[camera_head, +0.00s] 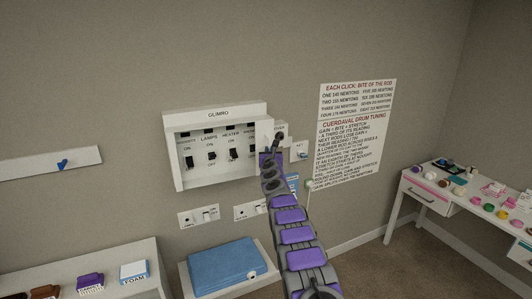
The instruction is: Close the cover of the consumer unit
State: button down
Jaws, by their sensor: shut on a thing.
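The white consumer unit (177,160) is on the wall left of centre. Its front is open, showing a row of black switches labelled ON and OFF. A white top piece marked GLIMRO (215,113) juts out above the switches. My gripper (277,139) is at the unit's right side, shut on a white part there that looks like the cover (265,131). The fingers and arm hide much of this part, so its exact outline and the contact are unclear.
Wall sockets (198,216) sit below the unit. A blue case (222,266) rests on a low stand beneath. A text poster (353,133) hangs at right. A white desk (420,193) with small items stands far right. Carpet is clear before it.

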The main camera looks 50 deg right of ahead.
jog(key=shift+w+d+f, duration=0.2)
jog(key=shift+w+d+f+y, duration=0.2)
jog(key=shift+w+d+y, duration=0.15)
jog(key=shift+d, duration=0.15)
jog(key=c, duration=1.6)
grip_release()
jog(key=shift+t, duration=0.3)
jog(key=shift+o, duration=1.4)
jog(key=shift+w+d, duration=0.1)
jog(key=shift+r, duration=0.15)
